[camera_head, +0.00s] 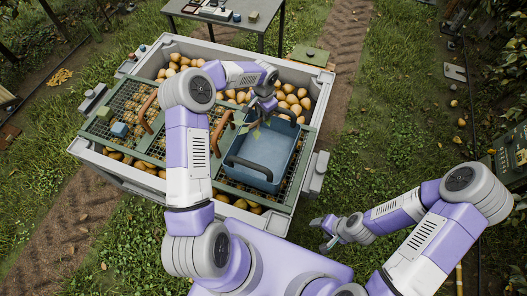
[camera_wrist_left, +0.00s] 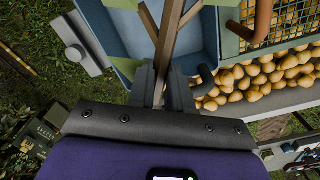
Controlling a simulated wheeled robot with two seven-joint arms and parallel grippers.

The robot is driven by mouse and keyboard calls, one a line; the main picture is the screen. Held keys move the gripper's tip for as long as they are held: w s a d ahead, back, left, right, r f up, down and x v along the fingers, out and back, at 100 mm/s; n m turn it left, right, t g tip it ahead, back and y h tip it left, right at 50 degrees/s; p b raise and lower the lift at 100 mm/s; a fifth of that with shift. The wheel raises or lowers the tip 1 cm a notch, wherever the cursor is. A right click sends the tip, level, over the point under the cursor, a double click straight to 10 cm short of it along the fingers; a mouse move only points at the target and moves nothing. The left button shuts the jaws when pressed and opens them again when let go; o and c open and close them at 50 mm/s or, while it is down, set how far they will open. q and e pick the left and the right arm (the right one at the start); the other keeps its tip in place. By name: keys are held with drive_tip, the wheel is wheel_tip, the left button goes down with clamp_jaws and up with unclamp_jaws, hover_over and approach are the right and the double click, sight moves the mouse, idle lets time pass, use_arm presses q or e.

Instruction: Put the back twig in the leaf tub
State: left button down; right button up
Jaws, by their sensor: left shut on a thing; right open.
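The blue leaf tub (camera_head: 256,177) with dark handles stands on the right part of the large crate. It also shows at the top of the left wrist view (camera_wrist_left: 124,68). My left gripper (camera_head: 262,108) is over the tub's back end. In the left wrist view it is shut on a brown forked twig (camera_wrist_left: 168,38), which reaches out over the tub. Green leaves on the twig (camera_head: 257,130) hang above the tub in the head view. My right gripper (camera_head: 326,232) is open and empty, low in front of the crate's right side.
The grey crate (camera_head: 322,88) is full of yellow pears (camera_head: 297,99). Green mesh trays (camera_head: 128,106) with brown handles lie across its top, with a small blue block (camera_head: 119,130) on one. A table (camera_head: 266,28) with small items stands behind. Grass lies around.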

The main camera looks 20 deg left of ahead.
use_arm(q)
drive_tip(key=c, duration=1)
unclamp_jaws()
drive_tip(key=shift+o, duration=0.2)
wheel_tip(320, 180, up, 8)
drive_tip(key=shift+f, duration=0.15)
